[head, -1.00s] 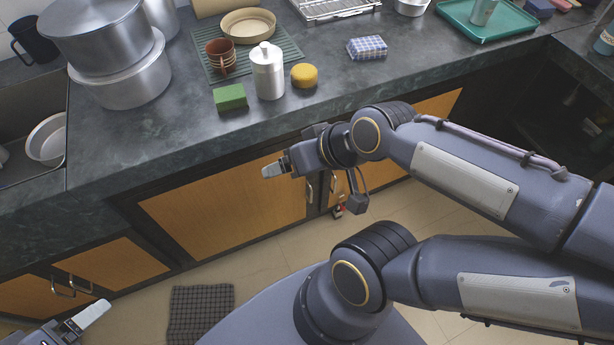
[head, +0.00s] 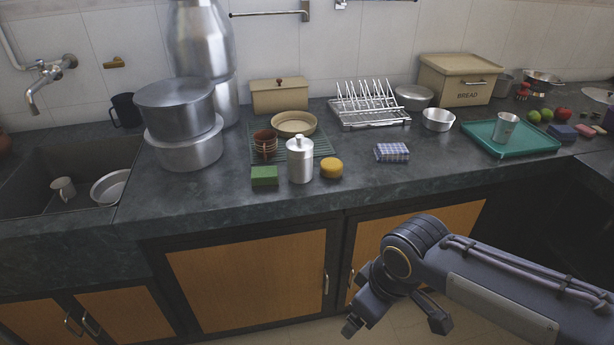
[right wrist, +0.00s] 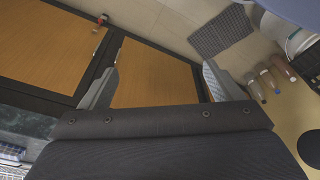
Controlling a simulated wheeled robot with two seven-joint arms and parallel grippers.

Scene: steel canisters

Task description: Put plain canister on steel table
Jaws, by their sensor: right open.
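A plain steel canister (head: 300,160) with a small knob lid stands upright on the dark stone counter. It is between a green sponge (head: 264,176) and a round yellow sponge (head: 331,169), in front of a green ribbed mat. My right gripper (head: 352,328) is low in front of the cabinet doors, below the counter edge and well apart from the canister. In the right wrist view its two fingers (right wrist: 160,82) are spread with nothing between them. My left gripper is not in view. I cannot make out a steel table in these frames.
Large pots (head: 184,130) stand left of the canister, beside the sink (head: 62,205). A bowl (head: 295,124) and brown cups (head: 265,146) are behind it. A checkered block (head: 392,152) and a teal tray (head: 480,128) are to the right. The counter front is clear.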

